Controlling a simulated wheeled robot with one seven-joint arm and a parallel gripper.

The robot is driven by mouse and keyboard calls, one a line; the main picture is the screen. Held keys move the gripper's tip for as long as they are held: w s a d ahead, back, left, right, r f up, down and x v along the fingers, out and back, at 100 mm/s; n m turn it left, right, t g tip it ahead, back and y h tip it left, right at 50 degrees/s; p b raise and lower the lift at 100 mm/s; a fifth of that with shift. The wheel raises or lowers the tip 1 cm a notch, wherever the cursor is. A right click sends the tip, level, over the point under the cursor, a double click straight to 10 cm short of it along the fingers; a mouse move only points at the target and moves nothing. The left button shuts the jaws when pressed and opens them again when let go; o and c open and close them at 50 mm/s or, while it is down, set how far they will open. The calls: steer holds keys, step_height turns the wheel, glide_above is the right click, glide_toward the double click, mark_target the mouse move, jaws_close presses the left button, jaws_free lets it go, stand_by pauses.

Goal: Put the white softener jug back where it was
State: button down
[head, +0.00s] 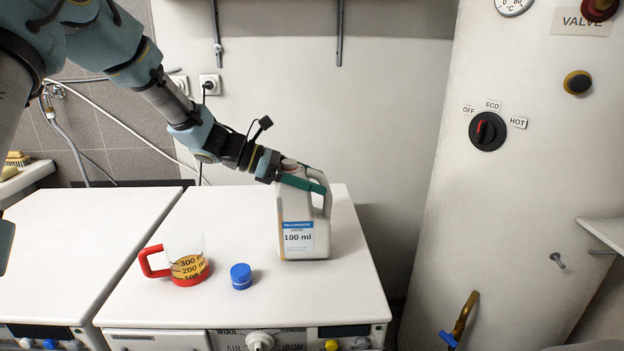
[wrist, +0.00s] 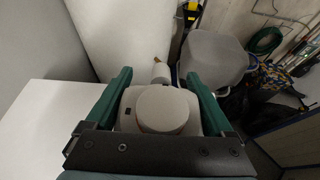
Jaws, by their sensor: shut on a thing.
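The white softener jug (head: 304,225) has a blue-topped label reading 100 ml and a side handle. It is upright over the right machine top (head: 215,305), and its base looks to rest on it. My gripper (head: 303,182) is shut on the jug's upper part. In the wrist view, my gripper's green fingers (wrist: 158,80) lie on both sides of the jug's pale round top (wrist: 162,108). A blue cap (head: 241,277) sits on the machine top to the jug's left.
A clear measuring cup (head: 188,262) with red base and handle stands left of the cap. Another white machine (head: 75,245) adjoins on the left. A tall white boiler (head: 525,200) with a knob stands to the right. The machine top behind the cup is clear.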

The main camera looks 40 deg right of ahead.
steer(key=shift+f+b, duration=0.35)
steer(key=shift+f, duration=0.2)
steer(key=shift+c, duration=0.2)
jaws_free()
steer(key=shift+o, duration=0.2)
steer(key=shift+f, duration=0.15)
steer(key=b+v, duration=0.3)
steer(key=v, duration=0.8)
steer(key=w+a+f+m+t+y, duration=0.1)
steer(key=a+f+m+t+y, duration=0.3)
steer(key=a, duration=0.8)
steer(key=w+a+f+m+t+y, duration=0.1)
steer(key=a+f+t+y, duration=0.15)
steer(key=a+f, duration=0.65)
steer(key=s+a+m+t+y, duration=0.1)
steer(key=a+m+t+y, duration=0.1)
steer(key=a, duration=0.9)
steer(key=s+a+r+m+t+y, duration=0.1)
steer(key=a+m, duration=0.3)
steer(key=a, duration=0.6)
steer(key=shift+s+a+r+t+y, duration=0.35)
steer(key=shift+s+a+y, duration=0.1)
steer(key=shift+s, duration=0.1)
